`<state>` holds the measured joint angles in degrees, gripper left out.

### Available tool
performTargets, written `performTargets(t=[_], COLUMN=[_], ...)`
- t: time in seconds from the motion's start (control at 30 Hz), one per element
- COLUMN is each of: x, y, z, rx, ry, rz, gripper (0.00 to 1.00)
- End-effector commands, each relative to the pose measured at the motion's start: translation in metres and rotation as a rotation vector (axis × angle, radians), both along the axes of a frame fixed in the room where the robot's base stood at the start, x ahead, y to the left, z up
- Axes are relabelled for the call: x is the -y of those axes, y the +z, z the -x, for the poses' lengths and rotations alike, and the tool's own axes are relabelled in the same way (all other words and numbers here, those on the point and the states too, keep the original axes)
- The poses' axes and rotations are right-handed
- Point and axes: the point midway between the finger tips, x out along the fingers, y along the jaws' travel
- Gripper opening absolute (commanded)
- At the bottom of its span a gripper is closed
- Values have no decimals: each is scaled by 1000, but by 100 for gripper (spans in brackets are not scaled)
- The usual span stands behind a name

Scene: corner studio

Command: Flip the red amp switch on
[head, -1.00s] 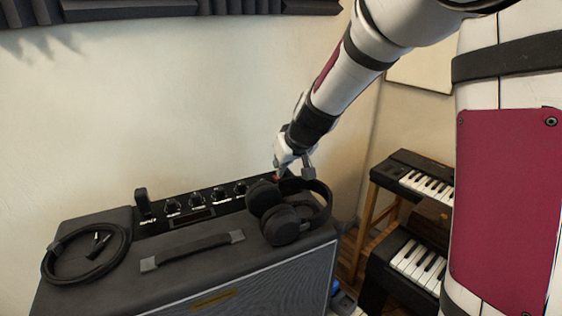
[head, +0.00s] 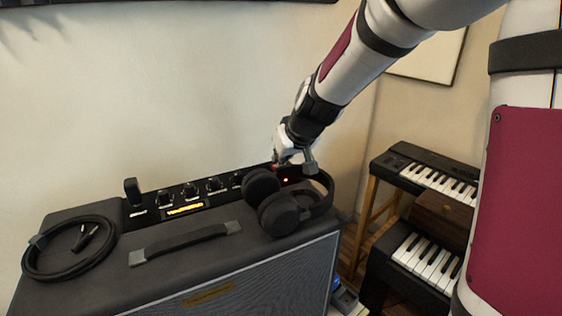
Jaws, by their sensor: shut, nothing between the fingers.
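The dark amp (head: 60,215) stands against the wall, with a black control panel along its back edge. The panel's display (head: 185,210) glows yellow, and a small red light (head: 286,180) is lit at the panel's right end. A bit of red (head: 275,167), which seems to be the switch, shows just by my fingertips; its position is too small to tell. My gripper (head: 285,162) is shut and empty at the panel's right end, behind the headphones. The fingers partly hide the switch, and I cannot tell whether they touch it.
Black headphones (head: 278,214) lie on the amp's top right, close to my gripper. A coiled cable (head: 35,262) lies at the top left, and a strap handle (head: 187,243) is in the middle. Keyboards (head: 440,183) stand on the right.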

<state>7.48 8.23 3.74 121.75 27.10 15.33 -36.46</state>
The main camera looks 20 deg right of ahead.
Motion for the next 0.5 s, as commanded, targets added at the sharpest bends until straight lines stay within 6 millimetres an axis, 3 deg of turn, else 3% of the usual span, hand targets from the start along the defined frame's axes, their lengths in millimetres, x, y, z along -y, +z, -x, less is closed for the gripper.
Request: performTargets(t=[0.5], x=[-2], y=[4], z=[-15], rx=[1], ry=[0], rz=[0], gripper=[0])
